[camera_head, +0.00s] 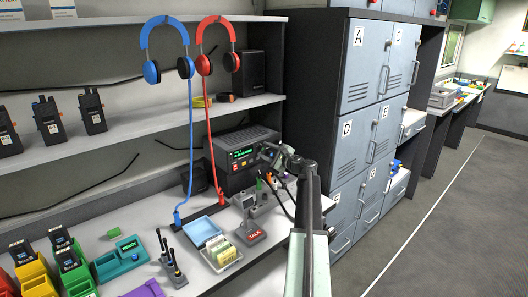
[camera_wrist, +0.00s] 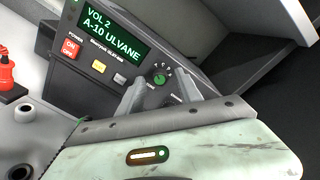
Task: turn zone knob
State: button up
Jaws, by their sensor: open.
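The dark radio console (camera_head: 226,172) stands on the bench below the shelf, with a lit green display. In the wrist view the console (camera_wrist: 60,72) shows tilted; its display (camera_wrist: 115,32) reads "VOL 2" and "A-10 ULVANE". A small round green knob (camera_wrist: 160,79) sits on its front panel, with small marks above it and partly hidden lettering below. My gripper (camera_wrist: 162,86) is open, its two grey fingers left and right of the knob. I cannot tell whether they touch it. In the head view my gripper (camera_head: 270,152) is at the console's right front, hiding the knob.
A red power button (camera_wrist: 71,48), a yellow button (camera_wrist: 99,66) and a grey button (camera_wrist: 119,79) lie left of the knob. Blue and red headsets (camera_head: 153,70) hang above with cords. A "TALK" pedestal (camera_head: 250,234) and trays (camera_head: 203,230) stand in front. Lockers (camera_head: 350,150) rise on the right.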

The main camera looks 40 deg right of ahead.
jog(key=s, duration=0.6)
jog(key=shift+s+a, duration=0.25)
jog(key=shift+s, duration=0.15)
jog(key=shift+r, duration=0.1)
